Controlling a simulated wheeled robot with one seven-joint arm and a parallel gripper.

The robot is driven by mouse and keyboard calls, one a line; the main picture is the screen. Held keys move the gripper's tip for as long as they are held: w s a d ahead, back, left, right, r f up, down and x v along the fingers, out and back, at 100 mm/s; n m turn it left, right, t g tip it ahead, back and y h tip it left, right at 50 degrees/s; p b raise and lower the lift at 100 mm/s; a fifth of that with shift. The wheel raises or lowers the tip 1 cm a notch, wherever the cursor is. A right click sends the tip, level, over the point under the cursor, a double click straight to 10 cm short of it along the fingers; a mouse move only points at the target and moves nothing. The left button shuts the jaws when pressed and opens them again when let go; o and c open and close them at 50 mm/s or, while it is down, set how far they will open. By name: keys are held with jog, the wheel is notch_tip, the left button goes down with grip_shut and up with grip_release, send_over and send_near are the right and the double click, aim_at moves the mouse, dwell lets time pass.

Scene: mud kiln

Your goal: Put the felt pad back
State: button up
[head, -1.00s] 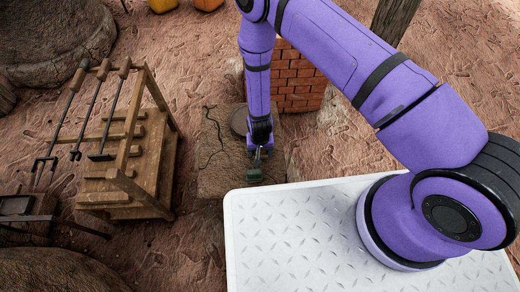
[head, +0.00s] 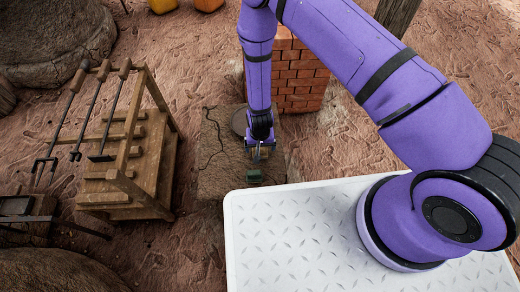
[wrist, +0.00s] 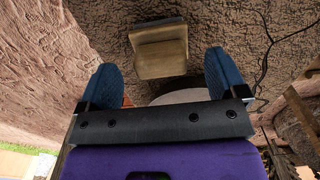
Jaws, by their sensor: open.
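A small block, apparently the felt pad (head: 254,177), sits on the stone slab's near part in the head view and looks dark green. In the wrist view the block (wrist: 161,58) shows a tan face and a darker top, beyond the fingertips and between their lines. My gripper (head: 261,153) is just behind it in the head view. In the wrist view its two blue fingers (wrist: 165,72) are spread with nothing between them. A gap shows between fingers and block.
The cracked stone slab (head: 212,160) carries a round grey disc (head: 239,122), partly hidden by my arm. A brick stack (head: 300,82) stands behind. A wooden rack (head: 150,165) with long-handled tools stands left. Bare ground lies between rack and slab.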

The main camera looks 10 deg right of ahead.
notch_tip(320, 180, up, 9)
jog(key=shift+f, duration=0.2)
jog(key=w+d+r+y, duration=0.1)
jog(key=w+r, duration=0.2)
jog(key=r, duration=0.6)
jog(key=w+d+r, duration=0.1)
jog(key=w+r, duration=0.2)
jog(key=r, duration=0.6)
jog(key=s+d+r+t, duration=0.1)
jog(key=d+r, duration=0.3)
jog(key=r, duration=0.6)
jog(key=s+d+r+t, duration=0.1)
jog(key=d+r, duration=0.3)
jog(key=r, duration=0.6)
jog(key=s+d+r+t, duration=0.1)
jog(key=s+d+r, duration=0.3)
jog(key=r, duration=0.3)
jog(key=s+d+r+t, duration=0.1)
jog(key=s+d+r, duration=0.3)
jog(key=s+r, duration=0.15)
jog(key=s+d+r, duration=0.3)
jog(key=s, duration=0.3)
jog(key=s+d+r+t+h, duration=0.1)
jog(key=s+d+r, duration=0.2)
jog(key=s, duration=0.4)
jog(key=shift+d+r, duration=0.3)
jog(key=shift+r, duration=0.15)
